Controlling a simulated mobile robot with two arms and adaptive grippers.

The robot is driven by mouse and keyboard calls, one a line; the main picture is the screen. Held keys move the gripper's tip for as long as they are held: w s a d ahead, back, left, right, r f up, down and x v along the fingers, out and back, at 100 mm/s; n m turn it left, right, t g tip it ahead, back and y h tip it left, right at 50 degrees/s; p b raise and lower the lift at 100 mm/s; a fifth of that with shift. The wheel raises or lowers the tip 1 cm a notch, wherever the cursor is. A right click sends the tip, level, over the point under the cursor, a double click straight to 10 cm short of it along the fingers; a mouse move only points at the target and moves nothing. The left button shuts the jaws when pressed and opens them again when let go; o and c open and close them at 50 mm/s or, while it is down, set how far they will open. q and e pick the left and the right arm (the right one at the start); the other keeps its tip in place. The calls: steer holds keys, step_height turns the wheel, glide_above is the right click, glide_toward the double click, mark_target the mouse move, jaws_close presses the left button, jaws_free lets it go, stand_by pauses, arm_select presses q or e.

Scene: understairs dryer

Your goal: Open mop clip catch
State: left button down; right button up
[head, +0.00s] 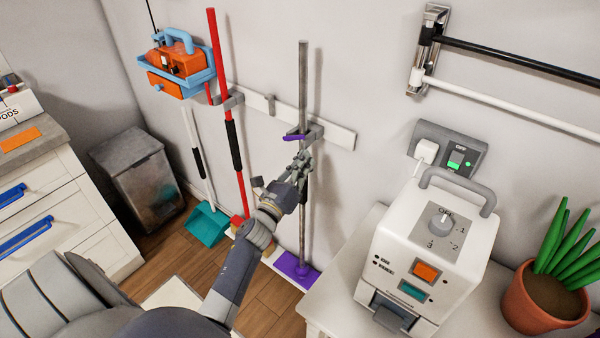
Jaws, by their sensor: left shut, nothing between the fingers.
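The mop is a grey pole (303,80) with a purple foot (297,270), standing upright against the wall. A grey clip (314,133) on the white wall rail (341,137) holds the pole. A purple catch (294,137) sits across the front of the clip. My left gripper (302,160) is shut and empty just below the clip and catch. In this view it overlaps the pole; I cannot tell whether it touches it. My right gripper is not in view.
A red-handled broom (220,70) and a teal dustpan (206,225) stand left of the mop. An orange-and-blue caddy (178,65) hangs above them. A white machine (432,240) and a potted plant (545,300) stand at right. A bin (140,180) stands at left.

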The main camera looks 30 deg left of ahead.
mark_target(293, 138)
arm_select(q)
steer(key=shift+a+r+p, duration=0.2)
steer(key=shift+a+r, duration=0.05)
steer(key=shift+r, duration=0.25)
steer(key=shift+a+r+p, duration=0.15)
steer(key=shift+a+r, duration=0.1)
steer(key=shift+r, duration=0.25)
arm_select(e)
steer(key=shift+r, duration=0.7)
arm_select(q)
steer(key=shift+r, duration=0.1)
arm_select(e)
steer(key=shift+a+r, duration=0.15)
arm_select(q)
steer(key=shift+r+n+p, duration=0.15)
steer(key=shift+n+p, duration=0.2)
steer(key=shift+n, duration=0.15)
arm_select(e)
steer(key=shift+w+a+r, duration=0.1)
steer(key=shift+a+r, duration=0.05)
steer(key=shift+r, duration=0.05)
